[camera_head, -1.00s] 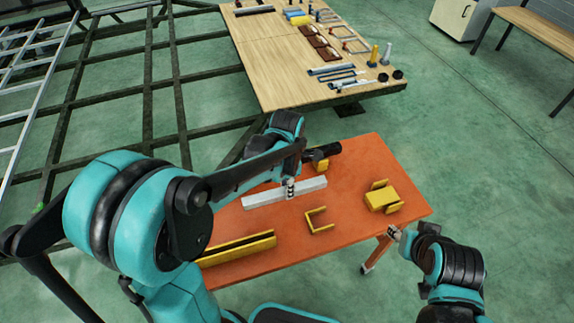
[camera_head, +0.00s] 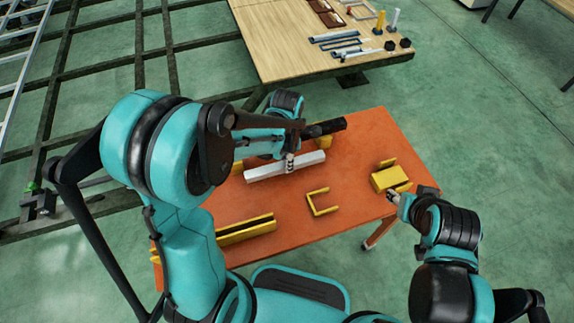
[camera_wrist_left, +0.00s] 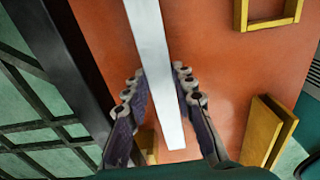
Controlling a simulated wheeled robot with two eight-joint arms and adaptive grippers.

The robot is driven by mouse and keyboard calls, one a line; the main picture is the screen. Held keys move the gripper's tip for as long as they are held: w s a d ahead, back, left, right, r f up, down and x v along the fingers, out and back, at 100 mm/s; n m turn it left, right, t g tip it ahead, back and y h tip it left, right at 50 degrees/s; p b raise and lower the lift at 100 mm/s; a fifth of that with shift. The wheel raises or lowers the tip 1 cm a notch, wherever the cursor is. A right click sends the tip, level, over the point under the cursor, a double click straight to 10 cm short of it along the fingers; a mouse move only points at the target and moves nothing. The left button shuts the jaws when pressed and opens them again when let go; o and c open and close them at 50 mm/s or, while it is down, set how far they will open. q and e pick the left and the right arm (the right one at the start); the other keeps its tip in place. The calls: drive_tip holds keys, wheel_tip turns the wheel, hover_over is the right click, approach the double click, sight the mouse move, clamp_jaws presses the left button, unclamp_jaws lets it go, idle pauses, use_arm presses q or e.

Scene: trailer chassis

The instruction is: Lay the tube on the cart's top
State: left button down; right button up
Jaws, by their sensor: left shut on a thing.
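The pale silver square tube (camera_head: 285,167) lies lengthwise over the back half of the cart's orange top (camera_head: 280,205). The tube (camera_wrist_left: 155,60) runs between the two fingers (camera_wrist_left: 160,95) in the left wrist view, with the orange top below. I cannot tell whether the tube touches the top. My right gripper (camera_head: 393,197) is at the cart's right end, near a yellow block. Its fingers are too small to tell open from shut.
A wooden table (camera_head: 290,50) with parts stands behind. A dark chassis frame (camera_head: 90,65) is at left.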

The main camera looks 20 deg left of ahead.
use_arm(q)
drive_tip(key=shift+f, duration=0.9)
drive_tip(key=c, duration=1.3)
unclamp_jaws()
drive_tip(key=shift+f, duration=0.1)
drive_tip(key=shift+o, duration=0.2)
wheel_tip(320, 180, up, 11)
drive_tip(key=p, duration=0.4)
drive_tip(key=s+a+r+m+t, duration=0.2)
drive_tip(key=s+r+m+t, duration=0.1)
drive_tip(key=m, duration=0.9)
drive_tip(key=s+a+r+m+t, duration=0.2)
drive_tip(key=s+r+m+t, duration=0.2)
drive_tip(key=s+m, duration=0.4)
drive_tip(key=r+m, duration=0.1)
drive_tip(key=m, duration=0.3)
drive_tip(key=shift+a+r+m, duration=0.15)
drive_tip(key=shift+r+m, duration=0.1)
drive_tip(key=shift+m, duration=0.15)
